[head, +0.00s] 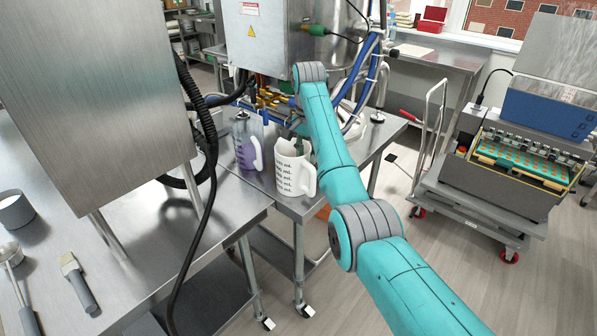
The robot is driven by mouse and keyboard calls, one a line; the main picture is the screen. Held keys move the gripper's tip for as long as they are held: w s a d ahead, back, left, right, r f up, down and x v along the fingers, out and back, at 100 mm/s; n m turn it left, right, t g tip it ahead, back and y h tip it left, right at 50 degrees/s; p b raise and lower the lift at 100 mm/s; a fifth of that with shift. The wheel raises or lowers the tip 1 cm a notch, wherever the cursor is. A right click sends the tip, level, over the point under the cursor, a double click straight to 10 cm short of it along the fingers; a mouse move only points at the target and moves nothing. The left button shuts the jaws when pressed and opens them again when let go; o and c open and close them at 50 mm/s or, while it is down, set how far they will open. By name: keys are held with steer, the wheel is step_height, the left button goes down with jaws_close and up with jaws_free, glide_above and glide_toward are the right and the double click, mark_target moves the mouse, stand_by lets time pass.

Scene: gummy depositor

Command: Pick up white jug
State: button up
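The white jug (288,177) stands upright on the steel table, near its front corner. It has dark measuring marks on its side and a white handle on its right. My teal arm reaches out from the lower right and ends behind the jug's top. My gripper shows only as a small dark part at or just behind the jug's right rim; its fingers are hidden. I cannot tell whether it touches the jug.
A steel cabinet (95,90) on legs and a black hose (208,165) stand left. A metal machine (268,40) with blue hoses is behind the jugs. The depositor (520,155) sits on a cart (480,205) at right. Open floor lies between table and cart.

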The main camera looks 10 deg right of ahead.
steer(key=shift+f, duration=0.45)
jaws_close()
steer(key=shift+r, duration=0.1)
